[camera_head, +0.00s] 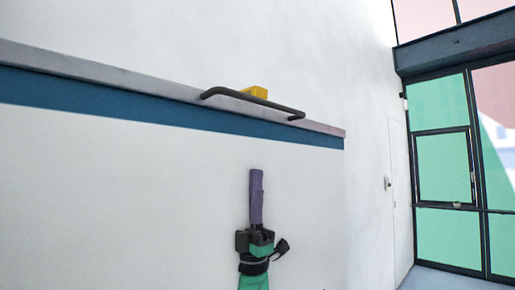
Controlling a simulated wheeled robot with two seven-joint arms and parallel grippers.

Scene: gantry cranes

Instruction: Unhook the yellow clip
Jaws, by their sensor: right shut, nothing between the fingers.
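The yellow clip (255,91) shows as a small yellow block at the upper middle, on top of the grey ledge. A dark bar (262,101) runs in front of it and hides its lower part. I cannot tell whether the clip touches the bar. My right gripper (256,180) points upward at the lower middle, below the ledge and apart from the clip. Its purple fingers are together, with nothing between them. My left gripper is not in view.
The grey ledge (130,80) with a blue band (130,107) below it runs across the left and ends right of the bar. A pale door (401,210) and green-paned windows (441,165) stand at the right. The space around my right gripper looks clear.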

